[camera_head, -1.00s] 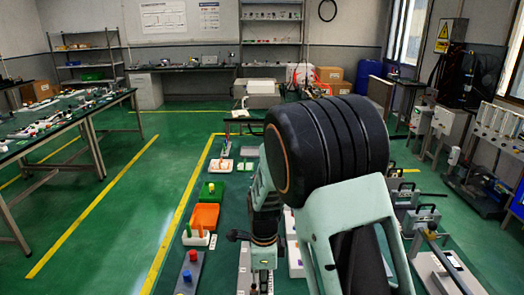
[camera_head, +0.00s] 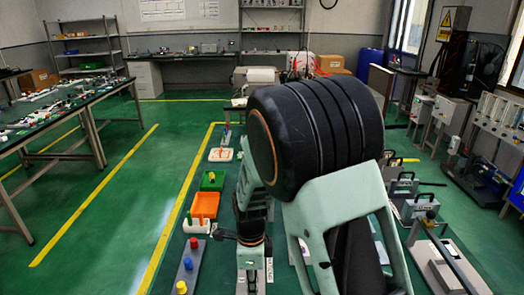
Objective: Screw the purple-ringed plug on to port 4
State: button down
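My gripper (camera_head: 251,248) points down over the bench, left of my large black arm joint, and is small and dark in the head view. I cannot tell whether its fingers are open or shut, or whether they hold anything. A pale part with a small label shows just below it; I cannot tell whether it touches the gripper. I cannot make out the purple-ringed plug or port 4; my arm covers much of the bench's middle.
On the bench's left side are an orange bin (camera_head: 204,205), a green bin (camera_head: 212,180) and a grey strip (camera_head: 188,274) with red, blue and yellow knobs. Grey handled units (camera_head: 412,206) stand on the right. A side table (camera_head: 60,115) is far left, with green floor between.

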jog(key=shift+f, duration=0.15)
jog(key=shift+f+b, duration=2.1)
jog(key=shift+f, duration=0.7)
jog(key=shift+f, duration=0.5)
dwell(0.7)
jog(key=c, duration=1.7)
grip_release()
notch_tip(320, 180, up, 12)
jog(key=shift+r, duration=0.1)
